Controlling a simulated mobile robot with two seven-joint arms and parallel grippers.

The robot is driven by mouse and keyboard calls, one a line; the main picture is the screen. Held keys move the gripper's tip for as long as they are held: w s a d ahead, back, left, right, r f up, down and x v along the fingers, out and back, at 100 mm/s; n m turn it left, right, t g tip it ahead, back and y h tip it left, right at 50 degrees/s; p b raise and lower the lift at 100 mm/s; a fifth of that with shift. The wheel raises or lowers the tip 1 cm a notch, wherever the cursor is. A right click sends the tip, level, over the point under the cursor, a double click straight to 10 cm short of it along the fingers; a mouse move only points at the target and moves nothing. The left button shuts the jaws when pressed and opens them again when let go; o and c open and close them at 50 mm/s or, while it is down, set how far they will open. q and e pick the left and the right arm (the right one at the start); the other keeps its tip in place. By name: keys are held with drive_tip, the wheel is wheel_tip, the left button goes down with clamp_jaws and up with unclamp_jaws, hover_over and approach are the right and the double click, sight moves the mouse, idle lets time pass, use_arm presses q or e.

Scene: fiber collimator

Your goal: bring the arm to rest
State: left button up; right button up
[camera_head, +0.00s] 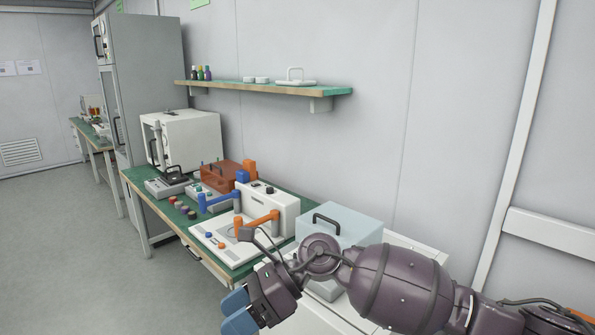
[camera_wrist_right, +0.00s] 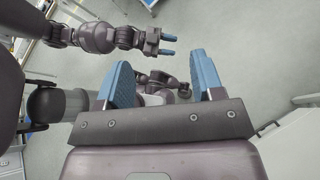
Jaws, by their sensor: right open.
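My right arm comes in from the lower right of the head view. Its purple-grey gripper (camera_head: 240,311) with blue fingers is over the floor, in front of the green bench (camera_head: 165,221). In the right wrist view the right gripper (camera_wrist_right: 161,72) is open, with nothing between its blue fingers. My left gripper (camera_wrist_right: 168,45) shows at the top of the right wrist view, its two blue fingers apart and empty. The left arm is outside the head view.
The bench holds a white device with orange and blue handles (camera_head: 270,204), a brown box (camera_head: 222,174) and a white cabinet (camera_head: 195,140). A pale blue box with a black handle (camera_head: 345,222) stands beside my right arm. Grey floor (camera_head: 85,260) is clear at left.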

drive_tip(key=d+f+n+t+h, duration=0.2)
drive_tip(key=d+f+n+t, duration=0.6)
drive_tip(key=d+n+t, duration=0.55)
drive_tip(key=d+f+n+t+h, duration=0.2)
drive_tip(key=d+f+n+t, duration=0.7)
drive_tip(key=n, duration=0.7)
drive_tip(key=s+d+f+m+g+h, duration=0.7)
drive_tip(key=s+d+f+m, duration=0.4)
drive_tip(key=s+d+f, duration=0.4)
use_arm(q)
wheel_tip(320, 180, down, 8)
drive_tip(key=b, duration=0.7)
drive_tip(key=shift+s+d+g+b, duration=0.15)
drive_tip(key=shift+s+g+b, duration=0.15)
drive_tip(key=shift+s+b, duration=0.1)
use_arm(e)
wheel_tip(320, 180, down, 6)
drive_tip(key=h, duration=0.1)
drive_tip(key=shift+s+a+f+t, duration=0.2)
drive_tip(key=shift+s+t, duration=0.2)
drive_tip(key=shift+t, duration=0.05)
